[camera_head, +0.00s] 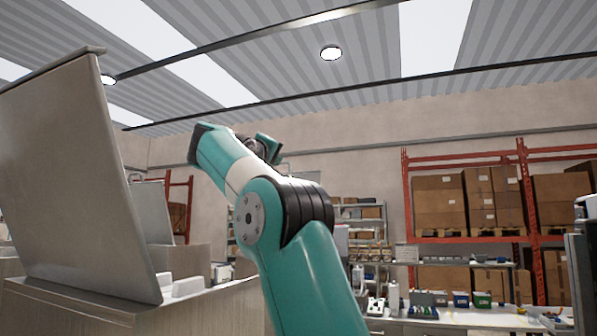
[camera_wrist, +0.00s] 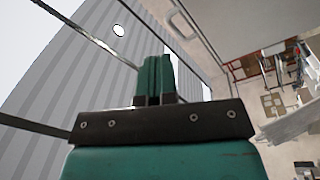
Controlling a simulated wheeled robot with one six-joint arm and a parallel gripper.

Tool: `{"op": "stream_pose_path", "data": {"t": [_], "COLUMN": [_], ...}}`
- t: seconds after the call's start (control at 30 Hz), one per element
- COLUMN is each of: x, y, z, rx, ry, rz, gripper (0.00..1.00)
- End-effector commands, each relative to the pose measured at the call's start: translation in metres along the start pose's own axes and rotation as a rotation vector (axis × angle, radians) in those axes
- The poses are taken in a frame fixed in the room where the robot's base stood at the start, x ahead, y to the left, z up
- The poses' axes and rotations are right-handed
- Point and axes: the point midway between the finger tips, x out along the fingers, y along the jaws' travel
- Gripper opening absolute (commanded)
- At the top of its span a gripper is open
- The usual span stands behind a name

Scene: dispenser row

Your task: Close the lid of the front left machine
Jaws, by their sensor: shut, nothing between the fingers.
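The front left machine (camera_head: 200,306) stands at the left of the head view. Its large grey lid (camera_head: 75,185) is raised, standing nearly upright and leaning back a little. Small white parts show behind the lid's lower right corner. My gripper (camera_wrist: 155,78) shows in the wrist view with its two teal fingers together and nothing between them. It points up toward the ceiling. In the head view my arm rises right of the lid, with a visible gap between them. The gripper itself is mostly hidden there behind the arm links.
Another machine with a raised lid (camera_head: 152,212) stands behind the front one. Red racks with cardboard boxes (camera_head: 440,203) line the back wall. A workbench (camera_head: 440,325) with small items is at lower right. The air between lid and arm is free.

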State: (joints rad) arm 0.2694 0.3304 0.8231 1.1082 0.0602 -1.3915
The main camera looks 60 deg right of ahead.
Motion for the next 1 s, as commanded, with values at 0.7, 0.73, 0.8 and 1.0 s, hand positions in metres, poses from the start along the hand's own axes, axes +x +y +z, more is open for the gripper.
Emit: {"op": "stream_pose_path", "data": {"t": [0.7, 0.73, 0.8, 1.0], "x": [0.045, 0.051, 0.066, 0.103], "y": [0.001, 0.001, -0.001, -0.005], "z": [0.038, 0.038, 0.040, 0.042], "rx": [-0.558, -0.557, -0.557, -0.557], "ry": [-0.052, -0.051, -0.051, -0.049], "rz": [-0.141, -0.141, -0.141, -0.141], "gripper": [0.00, 0.00, 0.00, 0.00]}}
